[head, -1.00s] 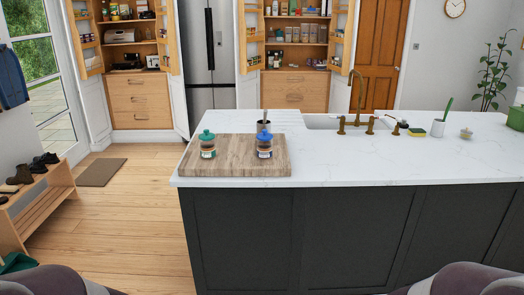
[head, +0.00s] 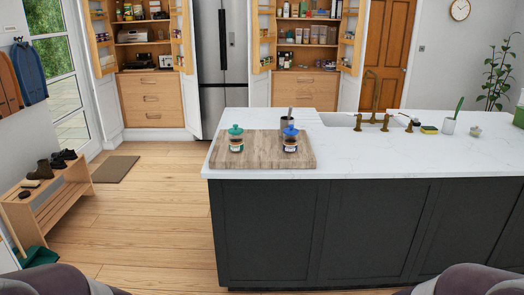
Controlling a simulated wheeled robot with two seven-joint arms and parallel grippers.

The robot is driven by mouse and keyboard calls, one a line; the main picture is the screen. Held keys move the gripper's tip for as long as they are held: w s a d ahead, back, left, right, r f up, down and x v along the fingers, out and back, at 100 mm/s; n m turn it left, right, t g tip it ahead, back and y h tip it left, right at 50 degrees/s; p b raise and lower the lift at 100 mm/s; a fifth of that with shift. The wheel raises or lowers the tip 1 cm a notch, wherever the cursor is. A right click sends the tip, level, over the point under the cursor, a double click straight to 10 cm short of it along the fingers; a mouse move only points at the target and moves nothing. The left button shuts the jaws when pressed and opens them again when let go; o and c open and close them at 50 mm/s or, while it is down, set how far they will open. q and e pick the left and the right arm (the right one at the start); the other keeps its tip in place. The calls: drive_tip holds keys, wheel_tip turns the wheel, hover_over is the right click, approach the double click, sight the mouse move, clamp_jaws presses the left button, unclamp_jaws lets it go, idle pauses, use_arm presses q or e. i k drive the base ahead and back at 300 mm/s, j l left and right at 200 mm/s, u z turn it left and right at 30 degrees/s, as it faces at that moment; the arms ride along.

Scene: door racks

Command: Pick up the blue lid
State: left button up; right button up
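The blue lid (head: 290,131) sits on top of a small glass jar (head: 290,145) with a pale label. The jar stands upright on a wooden board (head: 262,161) at the left end of the white island counter. A similar jar with a green lid (head: 236,130) stands to its left on the same board. Parts of my arms show at the bottom left and bottom right corners, well short of the counter. Neither of my grippers is in view.
The island (head: 330,235) has dark panels and a white top (head: 370,155), clear to the right of the board. A dark cup (head: 285,122) stands behind the blue-lidded jar. A brass tap (head: 372,103) and sink lie further back. A shoe bench (head: 48,200) stands at the left; floor between is open.

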sight(290, 130)
drive_tip(key=i+z, duration=0.1)
drive_tip(key=z, duration=0.3)
drive_tip(key=j+z, duration=0.1)
drive_tip(key=z, duration=0.25)
drive_tip(key=i+j+z, duration=0.1)
drive_tip(key=z, duration=0.3)
drive_tip(key=i+j+z, duration=0.1)
drive_tip(key=z, duration=0.25)
